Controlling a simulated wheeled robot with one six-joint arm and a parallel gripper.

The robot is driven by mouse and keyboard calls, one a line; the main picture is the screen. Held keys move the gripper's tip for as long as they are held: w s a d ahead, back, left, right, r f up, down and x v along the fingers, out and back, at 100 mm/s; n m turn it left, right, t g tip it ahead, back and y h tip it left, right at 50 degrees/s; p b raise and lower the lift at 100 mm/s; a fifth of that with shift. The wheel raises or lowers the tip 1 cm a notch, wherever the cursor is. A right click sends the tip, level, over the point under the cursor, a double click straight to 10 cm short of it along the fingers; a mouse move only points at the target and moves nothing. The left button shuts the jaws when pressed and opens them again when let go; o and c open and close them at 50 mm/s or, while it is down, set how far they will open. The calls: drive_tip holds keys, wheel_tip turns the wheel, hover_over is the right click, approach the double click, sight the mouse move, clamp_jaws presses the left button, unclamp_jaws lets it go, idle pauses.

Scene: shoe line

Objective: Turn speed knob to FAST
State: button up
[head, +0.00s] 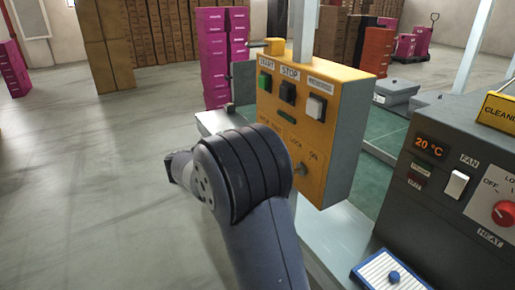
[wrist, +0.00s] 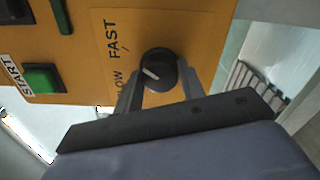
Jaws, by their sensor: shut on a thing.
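The speed knob (wrist: 163,58) is a dark round knob on the yellow control panel (wrist: 195,30) in the wrist view. My gripper (wrist: 160,78) is shut on it, one finger on each side. A short white pointer line shows on the knob's face, toward the picture's left. The FAST label (wrist: 113,38) is to the upper left of the knob and the partly covered SLOW label (wrist: 118,83) to the lower left. The pointer seems to lie between them; its exact setting is hard to tell. In the head view my arm hides the knob and gripper.
The yellow panel (head: 335,95) carries a green START button (head: 265,81), a black STOP button (head: 287,92), a white button (head: 315,106) and a lock switch (head: 301,168). A grey heater unit (head: 405,225) with a red knob (head: 503,213) stands at right.

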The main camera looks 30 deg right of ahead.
drive_tip(key=o, duration=1)
drive_tip(key=shift+a, duration=0.1)
drive_tip(key=a, duration=1)
drive_tip(key=shift+s+a, duration=0.2)
drive_tip(key=shift+a, duration=0.15)
